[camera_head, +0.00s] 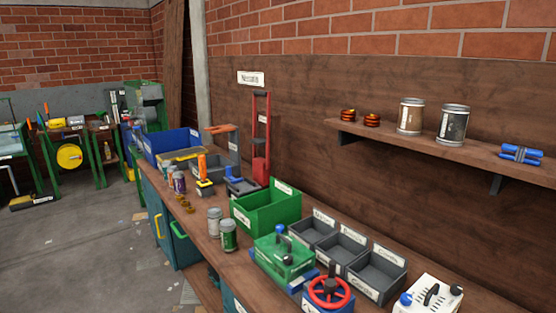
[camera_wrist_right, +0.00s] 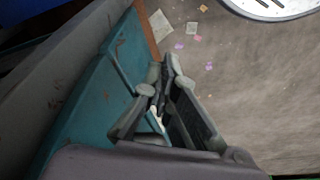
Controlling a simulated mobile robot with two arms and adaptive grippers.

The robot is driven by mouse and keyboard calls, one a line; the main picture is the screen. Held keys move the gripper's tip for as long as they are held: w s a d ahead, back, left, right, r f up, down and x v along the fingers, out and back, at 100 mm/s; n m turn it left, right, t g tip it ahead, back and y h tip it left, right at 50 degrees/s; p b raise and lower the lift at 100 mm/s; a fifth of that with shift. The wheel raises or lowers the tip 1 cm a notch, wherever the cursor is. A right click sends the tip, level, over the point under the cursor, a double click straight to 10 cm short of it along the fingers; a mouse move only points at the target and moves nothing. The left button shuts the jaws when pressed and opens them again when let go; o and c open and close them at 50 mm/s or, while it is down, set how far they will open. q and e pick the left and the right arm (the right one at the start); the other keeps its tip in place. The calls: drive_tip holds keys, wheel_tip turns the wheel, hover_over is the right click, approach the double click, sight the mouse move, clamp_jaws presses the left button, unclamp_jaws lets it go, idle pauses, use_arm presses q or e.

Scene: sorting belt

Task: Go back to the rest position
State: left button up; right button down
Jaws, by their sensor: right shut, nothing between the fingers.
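My right gripper (camera_wrist_right: 163,78) shows in the right wrist view, shut and empty. It is over the floor, beside the teal side of a cabinet (camera_wrist_right: 92,100). Neither gripper shows in the head view, and my left gripper is in no view.
In the head view, a long wooden workbench (camera_head: 205,258) carries a green bin (camera_head: 268,212), grey trays (camera_head: 342,250), cans (camera_head: 229,236) and a blue crate (camera_head: 170,144). A wall shelf (camera_head: 400,145) holds jars. Grey floor (camera_head: 80,240) is open at the left; the right wrist view shows scattered paper scraps (camera_wrist_right: 160,22).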

drive_tip(key=s+f, duration=0.3)
drive_tip(key=f, duration=0.4)
drive_tip(key=s+f, duration=0.4)
drive_tip(key=f, duration=0.4)
drive_tip(key=s+d+f+g, duration=0.1)
drive_tip(key=s+d+f, duration=0.2)
drive_tip(key=s+f, duration=0.5)
drive_tip(key=s, duration=0.4)
drive_tip(key=shift+d+f+g, duration=0.15)
drive_tip(key=shift+f+g, duration=0.15)
drive_tip(key=shift+f, duration=0.05)
drive_tip(key=shift+s, duration=0.15)
